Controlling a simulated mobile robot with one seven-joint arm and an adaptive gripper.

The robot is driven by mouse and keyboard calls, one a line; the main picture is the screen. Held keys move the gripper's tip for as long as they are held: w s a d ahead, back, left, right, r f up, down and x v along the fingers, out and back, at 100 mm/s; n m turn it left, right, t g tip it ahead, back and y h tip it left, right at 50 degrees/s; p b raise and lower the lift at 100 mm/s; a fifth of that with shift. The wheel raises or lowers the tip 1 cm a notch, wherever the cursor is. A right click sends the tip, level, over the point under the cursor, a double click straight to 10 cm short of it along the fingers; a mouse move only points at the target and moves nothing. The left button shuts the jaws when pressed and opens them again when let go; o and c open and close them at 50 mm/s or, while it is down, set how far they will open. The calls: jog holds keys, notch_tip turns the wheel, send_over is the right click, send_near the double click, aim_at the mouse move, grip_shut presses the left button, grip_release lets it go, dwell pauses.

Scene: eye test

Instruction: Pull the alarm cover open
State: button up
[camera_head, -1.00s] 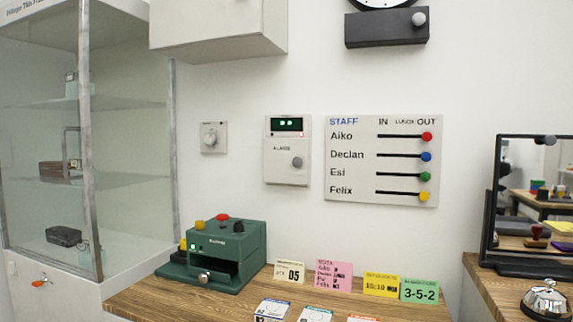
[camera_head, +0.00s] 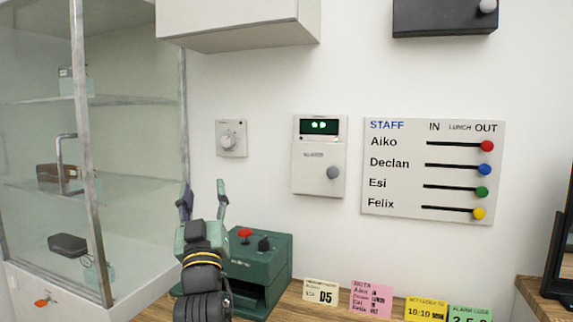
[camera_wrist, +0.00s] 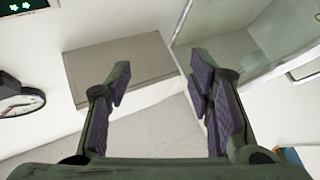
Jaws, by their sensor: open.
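The alarm box (camera_head: 319,156) is a white wall unit with a small green-lit display at its top. Its cover (camera_head: 312,172) is the lower panel, with a grey round knob (camera_head: 333,172) at the right; it looks closed. My gripper (camera_head: 204,187) is open and empty, pointing up, to the left of the alarm box and a little lower in the picture. In the wrist view my gripper (camera_wrist: 160,80) shows two spread fingers with nothing between them. A corner of a dark panel with green lights (camera_wrist: 22,6) shows there at the top left.
A glass cabinet (camera_head: 80,150) stands at the left. A white wall cupboard (camera_head: 240,22) hangs above. A dial plate (camera_head: 231,139) is between my gripper and the alarm box. A staff board (camera_head: 432,168) is right of it. A green machine (camera_head: 262,262) and cards stand below on the wooden counter.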

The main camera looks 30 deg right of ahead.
jog(key=s+d+m+g+h, duration=0.2)
jog(key=d+g+h, duration=0.15)
jog(key=d, duration=0.75)
jog(key=m+g+h+p, duration=0.1)
jog(key=m+g+h, duration=0.2)
jog(key=g+h, duration=0.15)
send_near(332, 173)
jog(key=shift+m, duration=0.3)
jog(key=p+x, duration=0.3)
jog(key=x, duration=0.5)
jog(key=shift+d+r+p, duration=0.1)
jog(key=shift+p, duration=0.3)
jog(key=shift+w+d+r, duration=0.1)
jog(key=shift+w+d, duration=0.3)
jog(key=shift+c, duration=0.4)
grip_shut()
